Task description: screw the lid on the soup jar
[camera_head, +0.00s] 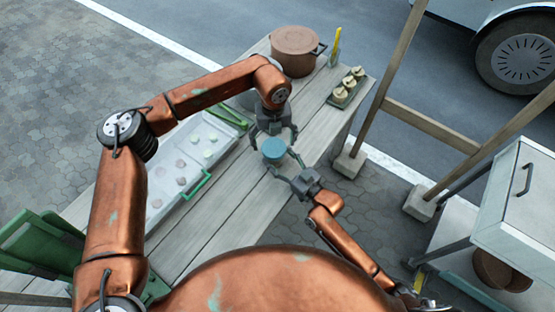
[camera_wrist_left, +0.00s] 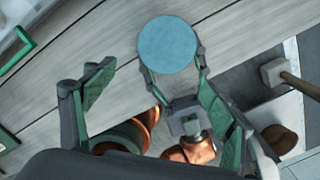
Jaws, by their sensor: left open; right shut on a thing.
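The soup jar (camera_head: 273,151) is over the plank table, seen as a short blue round shape; its flat blue top (camera_wrist_left: 167,45) fills the upper middle of the left wrist view. I cannot tell the lid from the jar body. My right gripper (camera_head: 283,160) is shut on the jar from the lower right, with one finger on each side, as also seen in the left wrist view (camera_wrist_left: 174,70). My left gripper (camera_head: 273,135) is open and empty, pointing down just behind and above the jar. Its green-padded fingers (camera_wrist_left: 157,95) are wide apart.
A brown pot (camera_head: 294,50) stands at the table's far end, near a yellow-handled tool (camera_head: 335,46) and a green tray (camera_head: 350,88) with small pale things. A pale tray (camera_head: 190,165) with round pieces and a green handle lies left. A wooden frame (camera_head: 430,127) stands right.

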